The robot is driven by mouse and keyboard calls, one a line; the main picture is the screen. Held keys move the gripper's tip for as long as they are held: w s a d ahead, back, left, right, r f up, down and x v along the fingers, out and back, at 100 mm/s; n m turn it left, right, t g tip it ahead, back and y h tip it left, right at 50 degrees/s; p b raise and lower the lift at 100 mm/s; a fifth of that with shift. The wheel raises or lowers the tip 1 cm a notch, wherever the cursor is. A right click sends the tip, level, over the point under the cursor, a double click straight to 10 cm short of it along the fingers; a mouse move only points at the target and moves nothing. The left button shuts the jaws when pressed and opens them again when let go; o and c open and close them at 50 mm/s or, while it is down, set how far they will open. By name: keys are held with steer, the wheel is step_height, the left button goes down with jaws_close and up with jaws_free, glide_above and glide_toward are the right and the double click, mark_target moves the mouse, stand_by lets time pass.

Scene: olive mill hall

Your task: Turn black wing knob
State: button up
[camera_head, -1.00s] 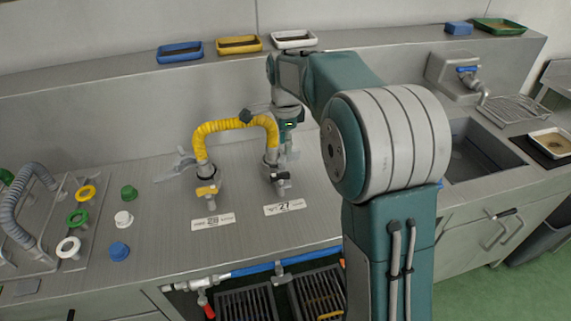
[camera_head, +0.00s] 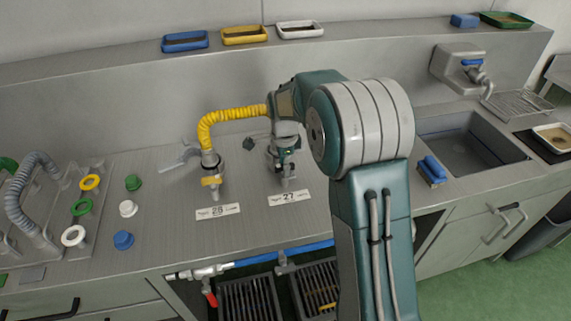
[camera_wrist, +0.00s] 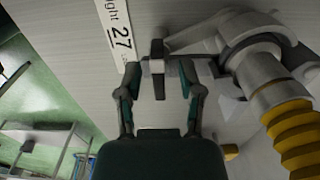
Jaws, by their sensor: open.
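The black wing knob sits on the valve at the plate marked 27 (camera_head: 289,198). In the wrist view the knob (camera_wrist: 158,84) shows as a dark narrow bar between my fingers, with a grey outlet beyond it. My gripper (camera_head: 284,161) points down over this valve in the head view and hides most of the knob there. In the wrist view my gripper (camera_wrist: 158,72) is open, one finger on each side of the knob with gaps visible. I cannot tell how far down the fingertips reach.
A yellow corrugated hose (camera_head: 228,114) runs close beside my gripper to the neighbouring valve with a yellow knob (camera_head: 211,181), at plate 28 (camera_head: 218,211). Coloured caps (camera_head: 123,240) and a grey hose lie left. A sink (camera_head: 465,150) is at the right.

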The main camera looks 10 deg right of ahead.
steer(key=shift+a, duration=0.4)
steer(key=shift+d, duration=0.1)
steer(key=c, duration=0.6)
steer(key=shift+d, duration=0.25)
jaws_close()
steer(key=shift+d, duration=0.25)
